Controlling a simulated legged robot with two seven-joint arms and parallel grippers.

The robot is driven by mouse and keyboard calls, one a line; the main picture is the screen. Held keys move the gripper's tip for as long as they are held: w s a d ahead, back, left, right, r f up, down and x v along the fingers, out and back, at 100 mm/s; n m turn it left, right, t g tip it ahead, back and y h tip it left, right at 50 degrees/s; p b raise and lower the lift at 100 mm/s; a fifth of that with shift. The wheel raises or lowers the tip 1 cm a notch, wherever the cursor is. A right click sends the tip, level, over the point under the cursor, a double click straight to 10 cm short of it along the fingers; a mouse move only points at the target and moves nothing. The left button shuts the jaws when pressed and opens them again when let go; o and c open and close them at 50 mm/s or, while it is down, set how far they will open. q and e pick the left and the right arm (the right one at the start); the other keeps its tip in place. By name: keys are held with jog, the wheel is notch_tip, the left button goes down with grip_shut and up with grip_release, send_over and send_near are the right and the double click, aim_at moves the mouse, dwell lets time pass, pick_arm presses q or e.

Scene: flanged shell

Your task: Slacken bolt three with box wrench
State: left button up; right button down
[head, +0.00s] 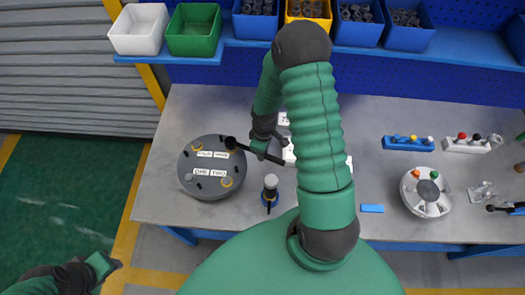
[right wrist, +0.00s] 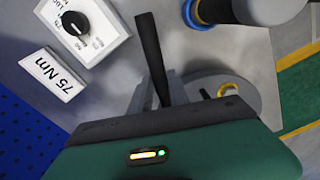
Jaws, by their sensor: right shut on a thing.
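The round grey flanged shell (head: 207,188) lies on the bench at the left. Its labels seem to read FOUR and THREE at the back, ONE and TWO in front. My right gripper (head: 264,147) is shut on a black wrench (head: 242,147), just right of the shell. The wrench's ring end lies over the rim near the THREE label (head: 222,155); I cannot tell if it sits around the bolt. In the right wrist view the dark wrench handle (right wrist: 150,50) rises between the fingers, the shell (right wrist: 262,85) behind. My left gripper (head: 105,265) is at the lower left, away from the bench; its opening is unclear.
A dark post with a blue base (head: 269,192) stands close right of the shell. A white box with a black knob (right wrist: 85,28) and a 75 Nm plate (right wrist: 52,74) are near my right gripper. Bins (head: 194,30) line the back shelf. Another round fixture (head: 428,205) stands right.

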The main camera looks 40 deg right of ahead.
jog(key=shift+f+b, duration=0.8)
jog(key=shift+f, duration=0.4)
jog(key=shift+w+d, duration=0.1)
jog(key=w+d+n+p, duration=0.1)
jog(key=w+d+n, duration=0.7)
jog(key=w+n, duration=0.2)
jog(key=n, duration=0.2)
jog(key=shift+w+d+f+n, duration=0.2)
jog(key=shift+w+d+n, duration=0.1)
jog(key=shift+w, duration=0.05)
dwell(0.6)
jog(key=shift+r, duration=0.1)
